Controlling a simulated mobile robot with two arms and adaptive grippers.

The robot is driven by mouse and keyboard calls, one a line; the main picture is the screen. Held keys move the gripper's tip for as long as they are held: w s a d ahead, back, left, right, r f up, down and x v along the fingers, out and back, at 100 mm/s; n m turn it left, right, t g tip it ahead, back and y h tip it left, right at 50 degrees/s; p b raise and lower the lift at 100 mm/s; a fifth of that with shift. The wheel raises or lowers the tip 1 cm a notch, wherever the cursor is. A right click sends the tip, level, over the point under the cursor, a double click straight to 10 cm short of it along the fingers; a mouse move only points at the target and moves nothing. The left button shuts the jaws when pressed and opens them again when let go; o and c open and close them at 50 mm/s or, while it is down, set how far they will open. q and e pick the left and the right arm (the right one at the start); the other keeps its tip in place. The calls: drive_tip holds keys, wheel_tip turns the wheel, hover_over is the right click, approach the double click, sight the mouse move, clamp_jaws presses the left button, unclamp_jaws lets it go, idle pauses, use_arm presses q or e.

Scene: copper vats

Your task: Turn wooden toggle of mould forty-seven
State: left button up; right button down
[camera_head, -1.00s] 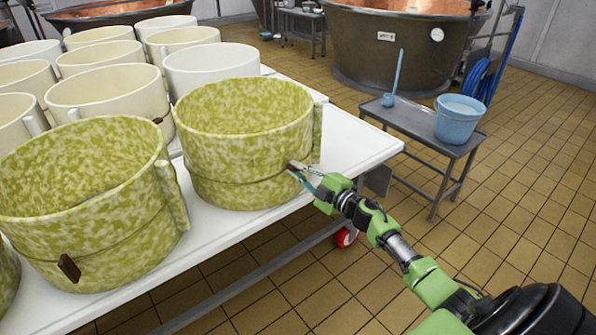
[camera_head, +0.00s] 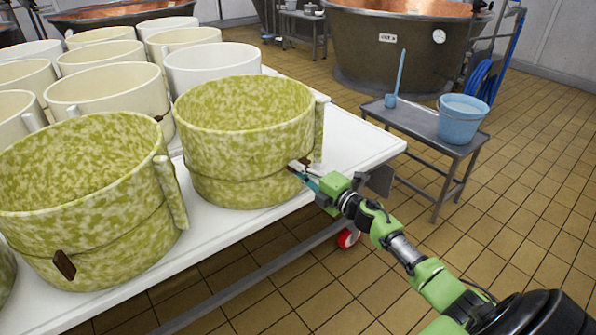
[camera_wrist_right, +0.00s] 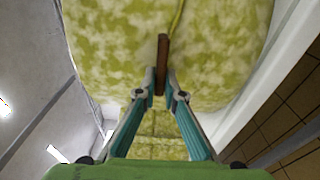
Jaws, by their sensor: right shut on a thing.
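The green mottled mould (camera_head: 245,140) nearest my right arm stands upright on the white table, with a cord around its middle. I cannot read a number on it. Its dark wooden toggle (camera_wrist_right: 162,62) sits on the cord, and in the right wrist view it stands lengthwise between the fingers. My right gripper (camera_wrist_right: 160,85) is shut on the toggle, a finger on each side near its lower end. In the head view the same gripper (camera_head: 302,170) is at the mould's right front side and partly hides the toggle. My left gripper is not in view.
A second green mottled mould (camera_head: 95,215) with a wooden toggle (camera_head: 64,265) stands at the left. Several cream moulds (camera_head: 110,95) fill the white table (camera_head: 350,145) behind. A metal bench (camera_head: 415,125) with a blue bucket (camera_head: 460,118) is at the right. Tiled floor is open beyond.

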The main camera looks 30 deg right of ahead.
drive_tip(key=shift+f, duration=0.1)
drive_tip(key=c, duration=2.1)
unclamp_jaws()
drive_tip(key=shift+c, duration=0.2)
drive_tip(key=shift+s, duration=0.1)
drive_tip(key=s+d, duration=0.2)
drive_tip(key=s, duration=0.9)
drive_tip(key=shift+s, duration=0.3)
